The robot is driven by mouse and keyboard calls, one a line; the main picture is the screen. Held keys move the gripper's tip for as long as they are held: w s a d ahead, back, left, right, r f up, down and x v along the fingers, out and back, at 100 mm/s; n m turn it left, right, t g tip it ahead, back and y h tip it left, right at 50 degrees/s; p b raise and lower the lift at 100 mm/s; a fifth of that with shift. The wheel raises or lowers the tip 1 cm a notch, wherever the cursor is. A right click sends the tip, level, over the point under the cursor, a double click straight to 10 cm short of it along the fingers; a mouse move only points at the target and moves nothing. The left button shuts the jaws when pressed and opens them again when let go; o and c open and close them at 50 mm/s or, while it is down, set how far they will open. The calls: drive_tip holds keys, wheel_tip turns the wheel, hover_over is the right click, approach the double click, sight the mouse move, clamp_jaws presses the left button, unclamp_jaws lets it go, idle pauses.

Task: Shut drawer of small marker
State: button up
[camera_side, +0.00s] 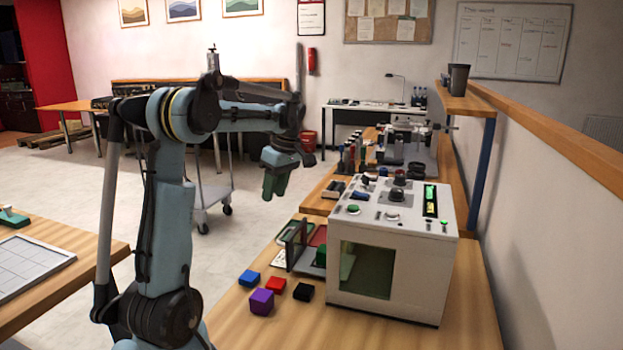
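The small marker is a white box-shaped machine (441,262) with a green-tinted window, knobs and lit green indicators, standing on the wooden bench. Its drawer (301,263) sticks out from the left side, with an upright dark, see-through front panel (294,240). A green block (320,256) shows at the drawer, close to the machine wall. My gripper (272,190) hangs in the air above and to the left of the drawer, pointing down and apart from it. Its fingers are small and overlap in this view, so their opening is unclear.
Blue (249,278), purple (261,301), red (276,285) and black (303,292) blocks lie on the bench in front of the drawer. Flat green and red pieces lie behind it. Bottles and other equipment (408,145) stand farther back. A wall ledge runs along the right.

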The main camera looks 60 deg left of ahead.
drive_tip(key=f+m+t+h, duration=0.1)
drive_tip(key=f+m, duration=0.2)
drive_tip(key=m, duration=0.2)
drive_tip(key=f+m+t+h, duration=0.1)
drive_tip(key=f+m, duration=0.3)
drive_tip(key=w+f+m+t+h, duration=0.1)
drive_tip(key=f+m, duration=0.2)
drive_tip(key=m, duration=0.2)
drive_tip(key=shift+d+f+m+t, duration=0.15)
drive_tip(key=shift+d+m+t, duration=0.15)
drive_tip(key=shift+d+t, duration=0.1)
clamp_jaws()
idle(0.3)
